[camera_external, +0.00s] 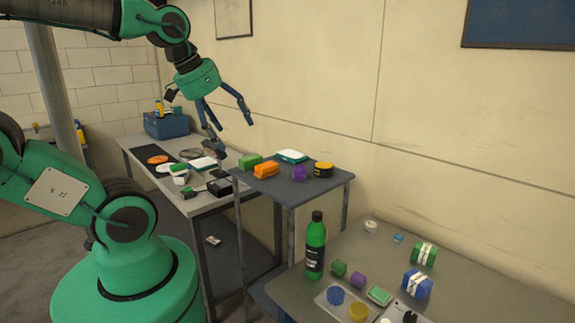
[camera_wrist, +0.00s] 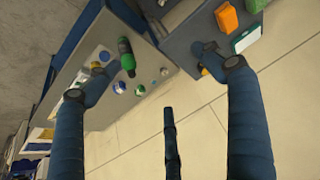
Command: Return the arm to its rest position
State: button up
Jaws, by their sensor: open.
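My green arm rises from its round green base at the left of the external view and reaches across the top. My gripper (camera_external: 232,132) hangs from it, with its dark blue fingers spread and nothing between them. It appears above the raised dark shelf (camera_external: 323,182), but its exact height is hard to tell. In the wrist view my gripper (camera_wrist: 157,70) shows long blue fingers wide apart, with bare wall and table surfaces beyond them.
The shelf holds an orange block (camera_external: 266,170), a purple block (camera_external: 299,173) and a black-and-yellow round item (camera_external: 323,169). A green bottle (camera_external: 316,246) stands on the front table (camera_external: 470,290). A blue bin (camera_external: 167,125) sits on the back table. The wall is close behind.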

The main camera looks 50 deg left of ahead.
notch_tip(320, 180, down, 8)
jog(key=b, duration=0.7)
jog(key=shift+f, duration=0.2)
jog(key=o, duration=0.5)
jog(key=shift+c, duration=0.2)
